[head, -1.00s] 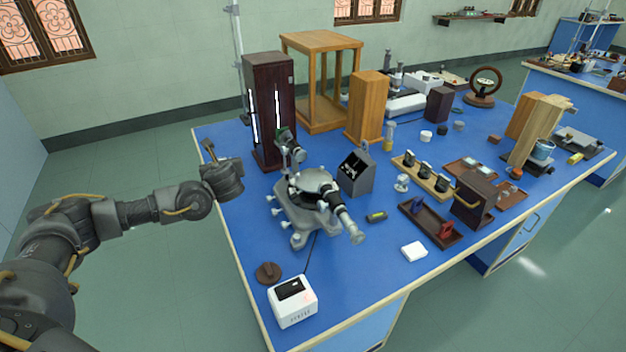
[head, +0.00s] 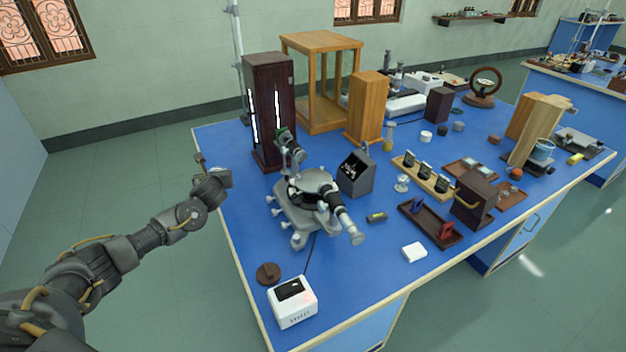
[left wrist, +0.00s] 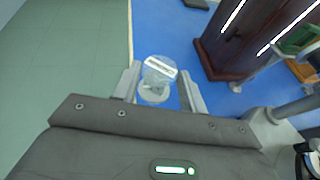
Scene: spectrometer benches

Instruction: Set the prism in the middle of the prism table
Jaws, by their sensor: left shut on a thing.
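My left gripper (left wrist: 160,84) is shut on the prism (left wrist: 157,76), a clear piece with a white printed label between the two fingers. In the head view my left gripper (head: 222,177) is at the bench's left edge, left of the spectrometer, and the prism is too small to make out well. The prism table (head: 312,180) is the round grey top in the middle of the spectrometer (head: 302,212), with the telescope toward the front right and the collimator toward the back left. My right gripper is not in view.
A tall dark lamp housing (head: 270,100) with bright slits stands behind the spectrometer and also shows in the left wrist view (left wrist: 245,45). A grey box (head: 356,174) stands right of the prism table. A white box (head: 292,302) is at the front. Bare blue bench lies left of the spectrometer.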

